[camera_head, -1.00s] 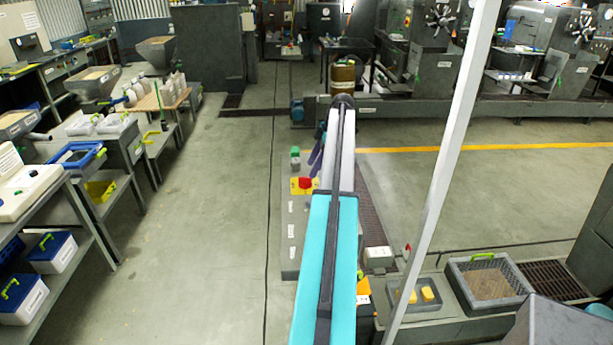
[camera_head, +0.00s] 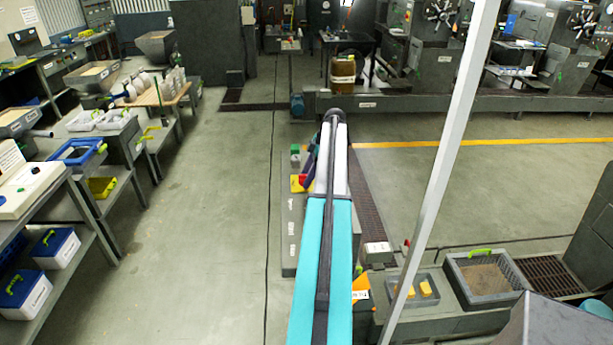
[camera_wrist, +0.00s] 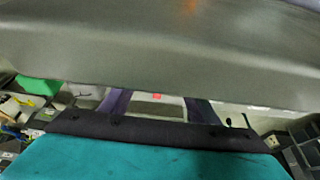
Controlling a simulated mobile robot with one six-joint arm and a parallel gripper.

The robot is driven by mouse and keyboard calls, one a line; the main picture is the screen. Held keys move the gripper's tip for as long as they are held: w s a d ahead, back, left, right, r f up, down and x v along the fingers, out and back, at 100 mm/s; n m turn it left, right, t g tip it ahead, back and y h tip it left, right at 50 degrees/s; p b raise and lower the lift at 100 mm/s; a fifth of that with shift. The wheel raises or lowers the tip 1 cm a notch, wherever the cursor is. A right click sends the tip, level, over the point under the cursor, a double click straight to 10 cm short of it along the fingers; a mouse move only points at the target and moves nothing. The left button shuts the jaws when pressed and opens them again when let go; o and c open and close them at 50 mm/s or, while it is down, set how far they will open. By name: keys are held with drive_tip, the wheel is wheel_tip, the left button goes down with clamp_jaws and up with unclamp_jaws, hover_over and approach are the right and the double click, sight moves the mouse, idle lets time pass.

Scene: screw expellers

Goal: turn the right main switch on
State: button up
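A red switch knob on a yellow plate (camera_head: 297,184) sits on the grey machine cabinet just left of my arm in the head view. I cannot tell whether it is the right main switch, and its setting is unclear. My arm covers the cabinet's right part. My gripper (camera_head: 309,167) shows as dark fingers beside the arm's far end, close to the yellow plate. In the wrist view, the two purple fingers of my gripper (camera_wrist: 158,101) stand well apart with nothing held. A small red spot (camera_wrist: 156,97) shows between them, partly under a large grey surface.
A green-topped box (camera_head: 295,151) stands beyond the yellow plate; a green block (camera_wrist: 38,87) shows at the left in the wrist view. A pale post (camera_head: 445,170) rises to the right. Grey trays (camera_head: 489,299) lie at lower right. The floor aisle to the left is clear.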

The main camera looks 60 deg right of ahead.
drive_tip(key=c, duration=0.7)
drive_tip(key=shift+a, duration=0.3)
drive_tip(key=shift+c, duration=0.6)
drive_tip(key=shift+d, duration=0.2)
